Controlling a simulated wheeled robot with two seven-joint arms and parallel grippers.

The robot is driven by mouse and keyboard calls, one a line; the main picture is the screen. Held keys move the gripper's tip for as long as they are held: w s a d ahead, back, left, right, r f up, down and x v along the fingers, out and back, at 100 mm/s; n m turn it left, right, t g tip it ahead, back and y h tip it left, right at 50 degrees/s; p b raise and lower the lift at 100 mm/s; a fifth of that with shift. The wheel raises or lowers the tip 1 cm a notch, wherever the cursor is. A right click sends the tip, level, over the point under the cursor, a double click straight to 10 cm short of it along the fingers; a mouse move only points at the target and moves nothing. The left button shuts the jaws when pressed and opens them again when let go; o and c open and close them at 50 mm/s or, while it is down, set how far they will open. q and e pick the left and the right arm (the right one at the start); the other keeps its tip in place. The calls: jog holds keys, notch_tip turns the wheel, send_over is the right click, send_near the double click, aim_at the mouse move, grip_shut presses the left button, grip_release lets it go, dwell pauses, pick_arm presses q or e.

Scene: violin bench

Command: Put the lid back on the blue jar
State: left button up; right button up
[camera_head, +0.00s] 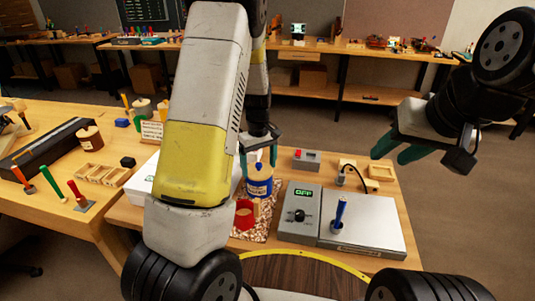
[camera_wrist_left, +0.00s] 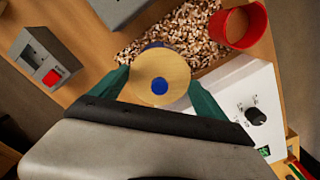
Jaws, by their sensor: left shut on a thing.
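The blue jar (camera_head: 259,187) stands on the bench in a patch of wood chips, with a label on its side. My left gripper (camera_head: 258,155) is directly over it, pointing down. In the left wrist view, the round wooden lid (camera_wrist_left: 152,68) with a blue knob sits between the green fingers of my left gripper (camera_wrist_left: 160,84), which are shut on it. A little blue of the jar shows past the lid's edge. The lid is at or just above the jar's mouth; I cannot tell whether they touch. My right gripper (camera_head: 400,150) is empty and open, raised at the right.
A red cup (camera_head: 244,216) stands close in front of the jar; it also shows in the left wrist view (camera_wrist_left: 240,25). A grey control box with a plate (camera_head: 362,226) is to the right. A small box with a red button (camera_head: 306,159) is behind. My left arm hides the bench's left part.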

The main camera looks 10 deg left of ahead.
dwell(0.4)
pick_arm(q)
jog(key=o, duration=1.3)
jog(key=shift+o, duration=0.2)
jog(key=shift+r, duration=3.5)
grip_shut()
jog(key=shift+f, duration=0.45)
